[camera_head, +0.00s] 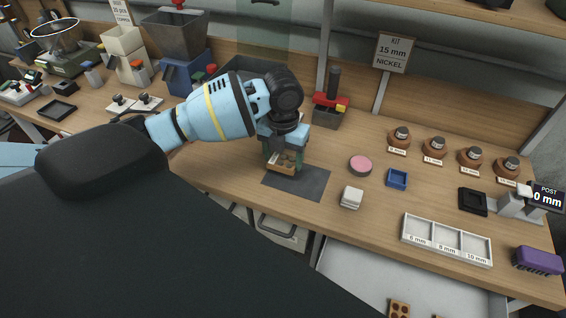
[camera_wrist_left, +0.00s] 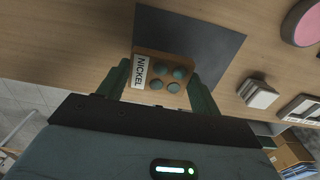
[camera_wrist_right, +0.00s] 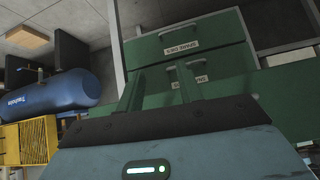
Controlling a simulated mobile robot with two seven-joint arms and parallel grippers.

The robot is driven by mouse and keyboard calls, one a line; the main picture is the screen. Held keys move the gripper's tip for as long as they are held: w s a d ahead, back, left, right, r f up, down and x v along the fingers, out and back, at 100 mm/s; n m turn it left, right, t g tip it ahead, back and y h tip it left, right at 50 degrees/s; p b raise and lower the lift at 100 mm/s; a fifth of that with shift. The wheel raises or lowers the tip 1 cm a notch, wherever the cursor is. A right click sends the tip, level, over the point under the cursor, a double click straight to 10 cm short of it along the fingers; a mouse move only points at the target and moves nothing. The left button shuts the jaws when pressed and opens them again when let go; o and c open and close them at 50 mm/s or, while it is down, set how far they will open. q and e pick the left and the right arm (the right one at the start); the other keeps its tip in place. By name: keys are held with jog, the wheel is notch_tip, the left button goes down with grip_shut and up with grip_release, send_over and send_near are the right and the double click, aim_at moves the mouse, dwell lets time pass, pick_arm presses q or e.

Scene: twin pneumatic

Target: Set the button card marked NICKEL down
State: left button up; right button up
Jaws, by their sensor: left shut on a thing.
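The NICKEL button card (camera_wrist_left: 150,71) is a brown card with a white NICKEL label and several grey-green round buttons. My left gripper (camera_wrist_left: 160,80) is shut on it, one green finger at each side. In the head view the card (camera_head: 282,170) shows in the left gripper (camera_head: 285,160), over the dark grey mat (camera_head: 310,183) near its left end. I cannot tell whether the card touches the mat. My right gripper (camera_wrist_right: 158,85) looks open and empty, pointed at a green drawer cabinet; it does not show in the head view.
Right of the mat are a white stack (camera_head: 352,197), a pink disc (camera_head: 361,165) and a blue tray (camera_head: 397,179). A white divided tray (camera_head: 446,241) lies near the front edge. A red-topped stand (camera_head: 328,105) is behind. An open drawer (camera_head: 400,283) juts out below.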

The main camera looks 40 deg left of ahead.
aim_at(283, 158)
pick_arm(q)
jog(key=shift+w+a, duration=0.25)
jog(key=shift+a+f, duration=0.1)
jog(key=shift+f, duration=1.65)
jog(key=shift+f, duration=0.15)
jog(key=o, duration=1)
notch_tip(283, 158, up, 12)
jog(key=shift+r+p, duration=0.15)
jog(key=shift+p, duration=0.15)
